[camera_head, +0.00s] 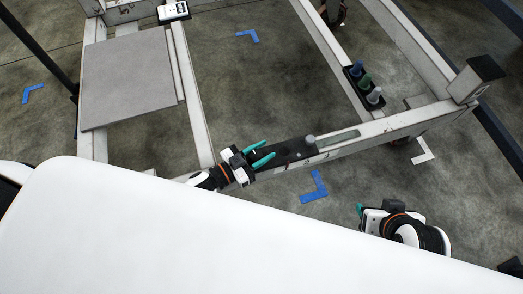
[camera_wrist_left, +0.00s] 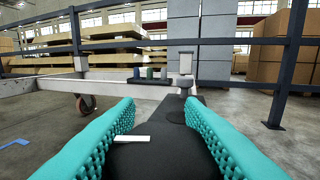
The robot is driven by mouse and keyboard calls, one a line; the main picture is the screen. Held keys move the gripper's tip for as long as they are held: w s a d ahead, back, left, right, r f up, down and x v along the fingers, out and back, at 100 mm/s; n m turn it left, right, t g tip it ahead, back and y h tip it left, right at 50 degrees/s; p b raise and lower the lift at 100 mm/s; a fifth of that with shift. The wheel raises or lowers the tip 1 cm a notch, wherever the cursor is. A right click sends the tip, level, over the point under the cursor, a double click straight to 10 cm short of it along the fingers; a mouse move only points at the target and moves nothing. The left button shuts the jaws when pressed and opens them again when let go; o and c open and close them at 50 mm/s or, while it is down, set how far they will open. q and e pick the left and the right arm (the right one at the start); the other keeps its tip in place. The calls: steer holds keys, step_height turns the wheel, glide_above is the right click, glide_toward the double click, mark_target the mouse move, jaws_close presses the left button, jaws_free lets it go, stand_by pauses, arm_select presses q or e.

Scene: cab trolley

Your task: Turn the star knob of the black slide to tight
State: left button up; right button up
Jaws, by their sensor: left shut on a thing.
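The black slide (camera_head: 292,151) lies along the front rail of the trolley in the head view. My left gripper (camera_head: 268,153) is at the slide's left end, with its teal fingers pointing right along the rail. In the left wrist view a large dark star knob (camera_wrist_left: 160,155) with a white mark fills the space between the two ribbed teal fingers, and the gripper is shut on it. The knob's outline is mostly hidden. My right gripper (camera_head: 361,210) is at the lower right, away from the rail; only one teal tip shows.
A grey peg (camera_head: 309,140) stands near the slide's right end, beside a greenish inset plate (camera_head: 337,140). A black holder (camera_head: 357,77) with blue, green and grey pegs sits farther back. A grey panel (camera_head: 128,78) lies on the trolley's left. Blue floor marks lie on clear concrete.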

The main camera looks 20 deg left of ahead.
arm_select(q)
steer(key=shift+m+g+h, duration=0.9)
steer(key=shift+g+h, duration=0.1)
steer(key=shift+s+d+m+g+h, duration=0.2)
steer(key=shift+m+g+h, duration=0.45)
steer(key=shift+g, duration=0.25)
arm_select(e)
steer(key=shift+s+d+f+g, duration=0.1)
steer(key=shift+s+f+g, duration=0.05)
steer(key=shift+s+g, duration=0.2)
arm_select(q)
steer(key=o, duration=1)
